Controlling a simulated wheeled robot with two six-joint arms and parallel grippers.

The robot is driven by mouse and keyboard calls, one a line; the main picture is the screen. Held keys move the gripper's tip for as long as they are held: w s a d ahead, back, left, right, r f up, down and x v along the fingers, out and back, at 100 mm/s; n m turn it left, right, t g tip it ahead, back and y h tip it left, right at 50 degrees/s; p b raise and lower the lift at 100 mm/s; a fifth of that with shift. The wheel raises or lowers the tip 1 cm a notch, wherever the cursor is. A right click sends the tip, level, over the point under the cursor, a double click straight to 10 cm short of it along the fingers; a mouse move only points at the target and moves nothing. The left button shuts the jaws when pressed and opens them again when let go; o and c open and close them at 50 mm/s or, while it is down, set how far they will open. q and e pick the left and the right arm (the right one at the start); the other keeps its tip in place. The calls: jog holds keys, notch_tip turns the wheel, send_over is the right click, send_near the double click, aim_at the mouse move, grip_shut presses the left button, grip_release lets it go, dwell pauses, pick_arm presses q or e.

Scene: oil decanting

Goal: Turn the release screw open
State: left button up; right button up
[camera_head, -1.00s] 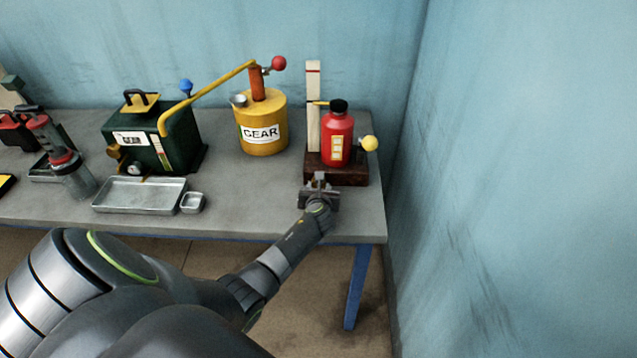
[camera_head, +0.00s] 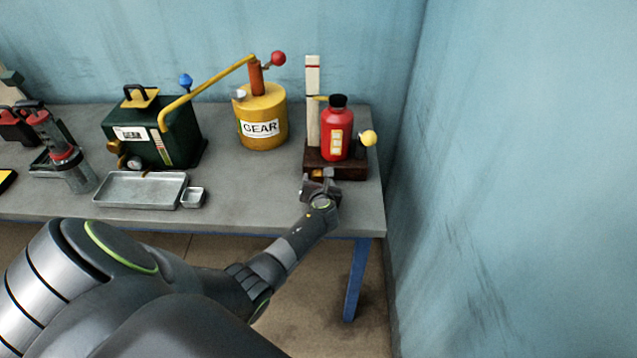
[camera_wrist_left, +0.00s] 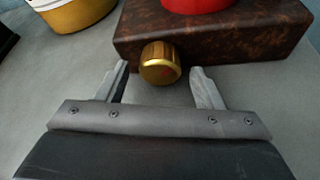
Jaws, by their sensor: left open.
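In the head view the block (camera_head: 350,171) carries a red bottle (camera_head: 336,135) with a black cap, and the screw (camera_head: 328,173) shows only as a small brass patch. My left gripper (camera_head: 321,183) is in front of the block. In the wrist view its open fingers (camera_wrist_left: 159,72) stand on either side of the knob, with gaps and nothing held. My right gripper is out of view.
A yellow GEAR can (camera_head: 262,122) with a long spout stands left of the block. A green box (camera_head: 155,135), a metal tray (camera_head: 140,190) and a small dish (camera_head: 192,197) are farther left. A blue wall (camera_head: 500,150) closes the right side.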

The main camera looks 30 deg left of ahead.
pick_arm(q)
jog(key=p+v, duration=0.2)
jog(key=v, duration=1.5)
jog(key=shift+s, duration=0.15)
jog(key=shift+d, duration=0.1)
